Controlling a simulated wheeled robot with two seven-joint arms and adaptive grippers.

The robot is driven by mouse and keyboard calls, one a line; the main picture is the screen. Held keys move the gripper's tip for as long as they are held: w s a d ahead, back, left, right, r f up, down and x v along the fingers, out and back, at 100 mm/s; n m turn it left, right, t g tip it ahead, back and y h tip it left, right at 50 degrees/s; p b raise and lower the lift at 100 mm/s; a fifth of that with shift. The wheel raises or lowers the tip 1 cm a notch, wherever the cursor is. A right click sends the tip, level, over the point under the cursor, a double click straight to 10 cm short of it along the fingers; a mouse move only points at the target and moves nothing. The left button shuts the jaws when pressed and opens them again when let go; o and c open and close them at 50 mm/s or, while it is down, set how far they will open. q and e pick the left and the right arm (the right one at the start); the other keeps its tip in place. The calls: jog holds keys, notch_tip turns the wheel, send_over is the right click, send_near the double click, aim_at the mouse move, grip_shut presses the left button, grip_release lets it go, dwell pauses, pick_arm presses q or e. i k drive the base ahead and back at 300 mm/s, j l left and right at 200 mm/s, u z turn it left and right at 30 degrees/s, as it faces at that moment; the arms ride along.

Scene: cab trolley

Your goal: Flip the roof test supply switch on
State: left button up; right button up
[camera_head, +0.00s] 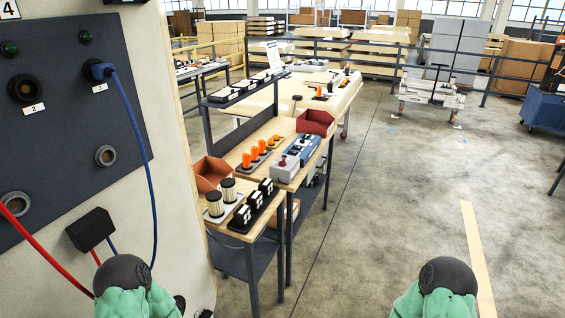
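I cannot pick out the roof test supply switch with certainty. A dark panel (70,110) on a pale wall fills the left side, with round sockets and small numbered labels. A blue plug (98,71) sits in the socket labelled 3, and its blue cable hangs down. A red cable (38,245) runs from the lower left. A black box (90,229) is on the wall below the panel. A grey box with a red knob (285,168) stands on the workbench, beside a blue-grey unit (303,149). Only green and dark parts of my two arms show at the bottom edge; neither gripper is visible.
The workbench (262,140) holds orange beacons (254,153), cylindrical filters (229,189), black-and-white blocks (254,199) and red-brown bins (316,121). A pale cab roof (300,93) lies behind it. A white trolley (432,96) stands farther back. Open floor (410,180) lies right of the bench.

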aim_at(281, 162)
jog(key=i+l+u, duration=0.1)
jog(key=u, duration=1.1)
jog(key=i+l+u, duration=0.1)
jog(key=l+u, duration=0.25)
jog(key=l, duration=0.3)
jog(key=l+u, duration=0.35)
jog(key=l, duration=0.3)
jog(key=k+l+u, duration=0.1)
jog(key=l+u, duration=0.25)
jog(key=l, duration=0.3)
jog(key=k+l+u, duration=0.15)
jog(key=l+u, duration=0.25)
jog(key=l, duration=0.25)
jog(key=k+l, duration=0.1)
jog(key=l, duration=0.25)
jog(key=k+l, duration=0.15)
jog(key=l, duration=0.2)
jog(key=k+l, duration=0.1)
jog(key=l, duration=0.25)
jog(key=k+l, duration=0.1)
jog(key=l, duration=0.25)
jog(key=k+l, duration=0.15)
jog(key=l, duration=0.2)
